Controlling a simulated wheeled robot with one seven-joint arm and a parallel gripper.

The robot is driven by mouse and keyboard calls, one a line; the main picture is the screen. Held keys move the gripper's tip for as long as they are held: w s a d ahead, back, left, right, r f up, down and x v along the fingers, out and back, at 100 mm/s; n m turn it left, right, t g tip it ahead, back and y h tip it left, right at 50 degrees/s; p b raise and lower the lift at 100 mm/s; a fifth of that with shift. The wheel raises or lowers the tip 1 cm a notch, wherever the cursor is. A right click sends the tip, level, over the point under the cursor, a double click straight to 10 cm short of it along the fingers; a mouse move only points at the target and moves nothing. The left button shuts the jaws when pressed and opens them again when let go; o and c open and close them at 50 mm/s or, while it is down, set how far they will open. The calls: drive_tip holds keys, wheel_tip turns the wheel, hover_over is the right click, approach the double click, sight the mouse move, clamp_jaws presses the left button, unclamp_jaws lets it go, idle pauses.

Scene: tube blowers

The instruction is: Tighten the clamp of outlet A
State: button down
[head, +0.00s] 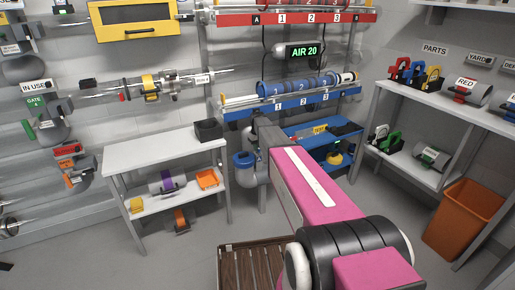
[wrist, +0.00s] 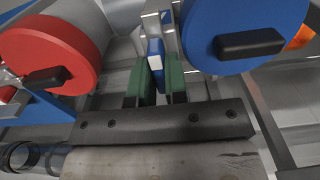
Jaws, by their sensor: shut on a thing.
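In the wrist view my gripper (wrist: 158,88) has its two green finger pads closed on a small blue block with a white face (wrist: 155,58). The block looks like a tab or handle; I cannot tell whether it belongs to the clamp of outlet A. In the head view my pink arm reaches toward the blue rack, and the arm hides most of my gripper and what it holds. A letter A label (head: 256,19) is on the red upper rail. A blue collar (head: 244,159) on a grey pipe shows left of my arm.
In the wrist view a red disc (wrist: 50,52) and a blue disc (wrist: 245,30), each with a black handle, flank the fingers closely. A white bench (head: 165,150) stands left, a parts shelf (head: 435,105) and orange bin (head: 463,215) right. The AIR display (head: 304,51) reads 20.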

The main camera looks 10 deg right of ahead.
drive_tip(key=m, duration=0.8)
drive_tip(key=shift+m, duration=0.3)
drive_tip(key=m, duration=0.4)
drive_tip(key=shift+m, duration=2.5)
drive_tip(key=c, duration=1.1)
unclamp_jaws()
drive_tip(key=shift+c, duration=0.2)
wheel_tip(320, 180, up, 11)
